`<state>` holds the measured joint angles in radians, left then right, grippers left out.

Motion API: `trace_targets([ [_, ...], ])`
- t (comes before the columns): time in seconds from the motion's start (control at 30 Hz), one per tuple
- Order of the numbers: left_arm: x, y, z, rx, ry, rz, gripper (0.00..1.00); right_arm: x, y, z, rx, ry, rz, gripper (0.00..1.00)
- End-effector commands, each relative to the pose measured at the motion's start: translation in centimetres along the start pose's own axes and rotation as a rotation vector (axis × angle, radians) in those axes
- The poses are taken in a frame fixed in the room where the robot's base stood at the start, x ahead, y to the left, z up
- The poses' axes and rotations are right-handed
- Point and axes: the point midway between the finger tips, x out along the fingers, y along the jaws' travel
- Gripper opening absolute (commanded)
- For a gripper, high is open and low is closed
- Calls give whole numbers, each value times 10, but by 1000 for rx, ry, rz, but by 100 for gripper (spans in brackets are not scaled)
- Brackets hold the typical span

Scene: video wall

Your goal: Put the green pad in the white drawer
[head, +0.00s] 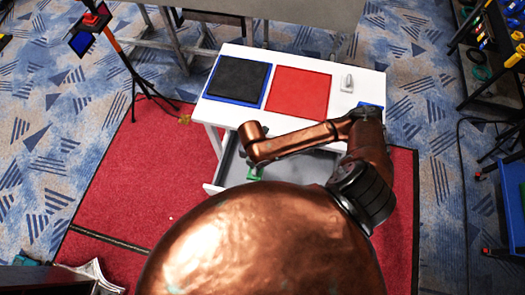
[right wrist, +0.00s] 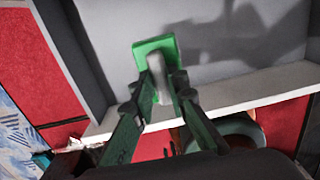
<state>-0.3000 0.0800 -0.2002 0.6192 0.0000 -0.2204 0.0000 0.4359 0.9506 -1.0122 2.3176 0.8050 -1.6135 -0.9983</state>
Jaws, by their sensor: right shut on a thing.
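The green pad (right wrist: 165,48) is a small green block with a pale grey handle, seen in the right wrist view. My right gripper (right wrist: 160,88) is shut on this handle. The white drawer (right wrist: 215,98) is pulled out, and the pad is over its grey interior, near the front wall. I cannot tell whether the pad touches the drawer floor. In the head view the drawer (head: 234,165) extends from the white table, partly hidden by my right arm. A bit of green pad (head: 254,174) shows below my right gripper (head: 253,168). My left gripper is not in view.
The white table (head: 236,52) carries a black pad (head: 238,79) with a blue border, a red pad (head: 299,92) and a small pale handled object (head: 347,83). A tripod stand (head: 136,78) is at left. Shelves and a blue bin (head: 510,205) are at right.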

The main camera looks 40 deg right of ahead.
Motion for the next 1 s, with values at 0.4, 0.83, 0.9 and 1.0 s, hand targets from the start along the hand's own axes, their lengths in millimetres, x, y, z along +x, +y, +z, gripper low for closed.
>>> trace_targets([
  [0.4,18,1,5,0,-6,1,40,62,26,76,4,1,-1,0],
  [0.83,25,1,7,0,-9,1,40,97,31,93,3,2,-2,0],
  [0.9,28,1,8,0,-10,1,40,107,31,93,3,1,-2,0],
  [1.0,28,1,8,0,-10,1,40,114,32,93,2,0,0,0],
])
